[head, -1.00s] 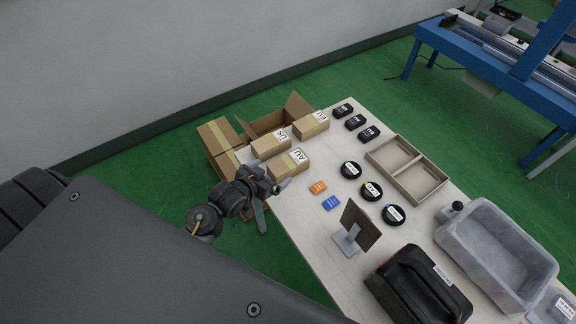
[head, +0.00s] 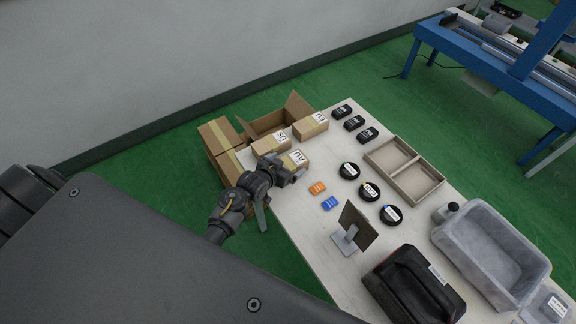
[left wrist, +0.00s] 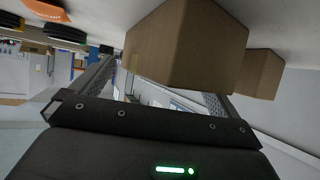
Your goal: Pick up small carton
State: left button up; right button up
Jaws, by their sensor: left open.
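Three small brown cartons lie on the table: the AU carton (head: 297,160), the US carton (head: 270,145) and the EU carton (head: 311,127). My left gripper (head: 293,177) is beside the near end of the AU carton, and my wrist partly covers that carton. In the left wrist view a near carton (left wrist: 188,45) shows large just beyond the open fingers, with a second carton (left wrist: 262,75) behind it. I cannot tell whether a finger touches the near carton. My right gripper is not in view.
An open cardboard box (head: 268,122) stands at the table's far left end. Black small boxes (head: 354,123), round black discs (head: 370,191), an orange card (head: 317,188), a blue card (head: 329,203) and a divided tray (head: 424,186) lie right of the gripper. A small stand (head: 355,228) is nearer.

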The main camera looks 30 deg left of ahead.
pick_arm(q)
jog(key=shift+c, duration=0.3)
jog(key=c, duration=1.3)
jog(key=shift+s, duration=0.1)
jog(key=shift+c, duration=0.2)
